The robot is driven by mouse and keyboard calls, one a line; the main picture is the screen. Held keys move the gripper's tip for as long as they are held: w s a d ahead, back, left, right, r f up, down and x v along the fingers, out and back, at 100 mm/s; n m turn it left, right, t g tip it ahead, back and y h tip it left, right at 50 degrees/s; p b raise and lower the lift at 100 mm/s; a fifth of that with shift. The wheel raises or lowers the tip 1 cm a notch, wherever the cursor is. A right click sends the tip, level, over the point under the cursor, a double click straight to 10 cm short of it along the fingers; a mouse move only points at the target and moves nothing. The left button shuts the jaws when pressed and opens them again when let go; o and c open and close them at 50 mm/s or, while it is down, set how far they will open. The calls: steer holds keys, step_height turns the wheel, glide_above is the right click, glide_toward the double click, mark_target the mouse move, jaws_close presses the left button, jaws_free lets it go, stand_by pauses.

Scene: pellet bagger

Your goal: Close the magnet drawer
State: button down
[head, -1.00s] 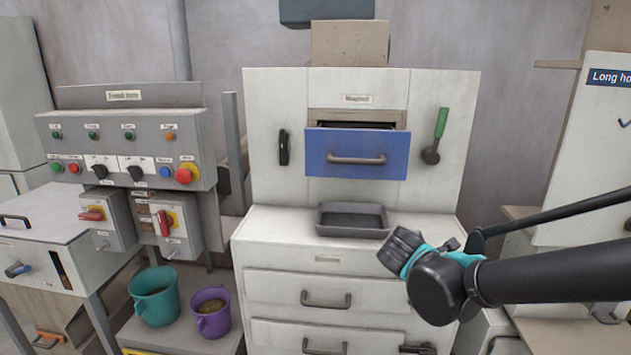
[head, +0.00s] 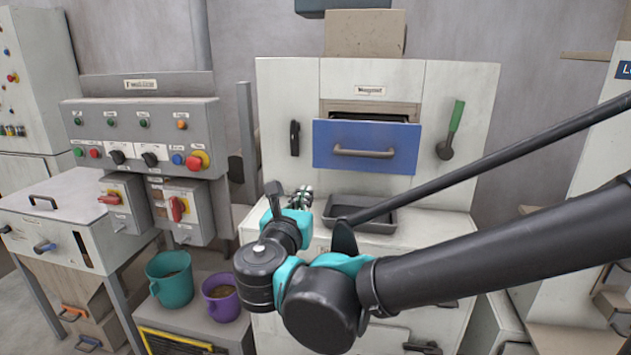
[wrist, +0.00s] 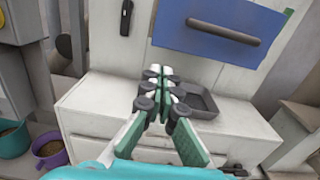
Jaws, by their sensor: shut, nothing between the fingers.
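The magnet drawer (head: 366,147) has a blue front with a grey bar handle (head: 364,152). It stands pulled out of the white cabinet, with its dark open top showing below the label. In the wrist view the blue drawer front (wrist: 203,30) is at the upper right, seen tilted. My gripper (head: 303,196) is below and left of the drawer, apart from it, above the lower cabinet's top. In the wrist view my gripper (wrist: 160,75) is shut with its fingertips together and nothing between them.
A dark tray (head: 400,219) lies on the cabinet top below the drawer, close to my gripper. A control panel (head: 145,138) and two buckets stand to the left.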

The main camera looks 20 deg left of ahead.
mark_target(320, 167)
steer(key=x, duration=1.3)
steer(key=shift+w, duration=0.35)
steer(key=x, duration=1.7)
steer(key=shift+w, duration=0.15)
steer(key=shift+d+r, duration=0.15)
